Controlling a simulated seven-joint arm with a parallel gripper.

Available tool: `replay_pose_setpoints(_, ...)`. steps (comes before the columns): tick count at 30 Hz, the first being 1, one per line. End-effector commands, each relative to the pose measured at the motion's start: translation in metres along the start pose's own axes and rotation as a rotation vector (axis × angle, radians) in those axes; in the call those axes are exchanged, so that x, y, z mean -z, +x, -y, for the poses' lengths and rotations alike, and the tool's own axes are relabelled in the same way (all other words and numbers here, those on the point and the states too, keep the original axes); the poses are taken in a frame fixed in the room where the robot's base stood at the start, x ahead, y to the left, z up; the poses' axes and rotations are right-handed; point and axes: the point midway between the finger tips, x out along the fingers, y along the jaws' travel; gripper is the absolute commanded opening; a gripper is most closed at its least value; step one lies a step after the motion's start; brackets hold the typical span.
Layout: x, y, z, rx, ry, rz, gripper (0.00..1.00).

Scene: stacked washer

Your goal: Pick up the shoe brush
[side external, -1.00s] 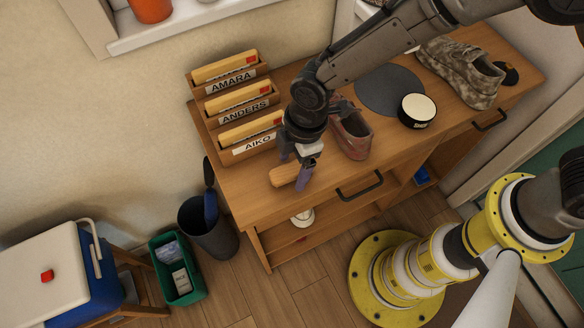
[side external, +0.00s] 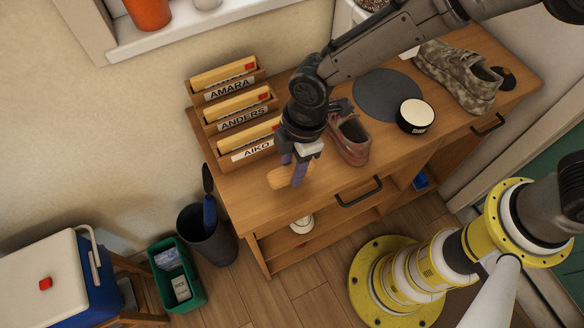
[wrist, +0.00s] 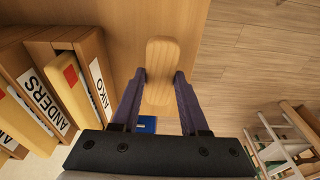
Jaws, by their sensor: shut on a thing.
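The shoe brush (side external: 278,179) has a pale wooden, rounded oblong body and is near the front left corner of the wooden bench (side external: 236,191). My gripper (side external: 293,174) points down at it with its purple fingers. In the wrist view, my gripper (wrist: 160,78) has one finger on each side of the brush (wrist: 160,58) and is shut on it across its width. The brush's underside is hidden, and I cannot tell whether it touches the bench top.
A tiered rack with name cards (side external: 232,112) stands left of my gripper. A reddish shoe (side external: 352,143) stands close on the right, with a round tin (side external: 415,116) and a camouflage shoe (side external: 460,77) beyond. A dark bin (side external: 209,243) stands below the bench's left end.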

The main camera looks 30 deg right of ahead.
Motion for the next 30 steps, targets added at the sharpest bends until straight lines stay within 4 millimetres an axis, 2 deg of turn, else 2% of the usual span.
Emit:
replay_pose_setpoints(2,0.002,-0.016,0.0,-0.004,-0.001,-0.005,0.0)
replay_pose_setpoints(11,-0.031,-0.082,0.035,-0.005,0.001,-0.005,0.0)
replay_pose_setpoints(15,-0.053,-0.097,0.056,-0.003,0.001,-0.003,0.0)
replay_pose_setpoints(21,-0.076,-0.114,0.077,-0.003,0.001,-0.003,0.0)
replay_pose_setpoints(30,-0.091,-0.124,0.092,-0.008,0.045,-0.001,0.0)
